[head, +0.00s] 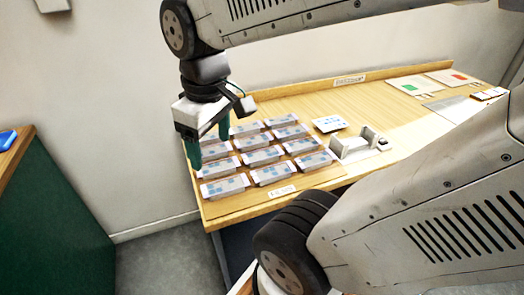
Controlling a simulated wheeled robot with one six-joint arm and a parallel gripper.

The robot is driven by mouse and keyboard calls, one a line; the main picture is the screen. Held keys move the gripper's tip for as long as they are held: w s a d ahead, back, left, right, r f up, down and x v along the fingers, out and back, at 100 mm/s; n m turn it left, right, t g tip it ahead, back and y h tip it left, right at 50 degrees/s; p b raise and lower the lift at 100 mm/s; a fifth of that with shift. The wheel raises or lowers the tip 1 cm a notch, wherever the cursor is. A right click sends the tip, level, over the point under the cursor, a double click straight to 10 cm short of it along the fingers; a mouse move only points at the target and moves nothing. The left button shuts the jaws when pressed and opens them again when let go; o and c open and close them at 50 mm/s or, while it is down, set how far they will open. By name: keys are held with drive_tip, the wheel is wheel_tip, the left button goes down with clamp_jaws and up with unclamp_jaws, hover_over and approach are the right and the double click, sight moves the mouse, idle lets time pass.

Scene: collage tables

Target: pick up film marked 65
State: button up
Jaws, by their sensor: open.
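Several pale film packs with blue squares (225,186) lie in a grid of rows at the left end of a wooden table. No number on them is readable here, so I cannot tell which film is marked 65. My gripper (209,153) points down over the left edge of the grid, with its two green fingers apart and nothing seen between them. The fingers hide parts of the leftmost packs. I cannot tell how far above the packs the fingertips are.
The wooden table (381,102) has a raised back edge. A grey-white holder (358,146) and a flat card with blue squares (330,123) are right of the grid. Cards with green (411,87) and red (457,77) marks lie at the far right. A green cabinet stands left.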

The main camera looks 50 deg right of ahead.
drive_tip(key=w+d+f+n, duration=0.3)
drive_tip(key=w+d, duration=0.2)
drive_tip(key=d, duration=0.2)
drive_tip(key=n+g, duration=0.1)
drive_tip(key=n, duration=0.6)
hover_over(263, 154)
wheel_tip(263, 154, down, 12)
wheel_tip(263, 154, down, 7)
drive_tip(key=shift+f, duration=0.5)
drive_tip(key=shift+c, duration=0.3)
drive_tip(key=c, duration=1)
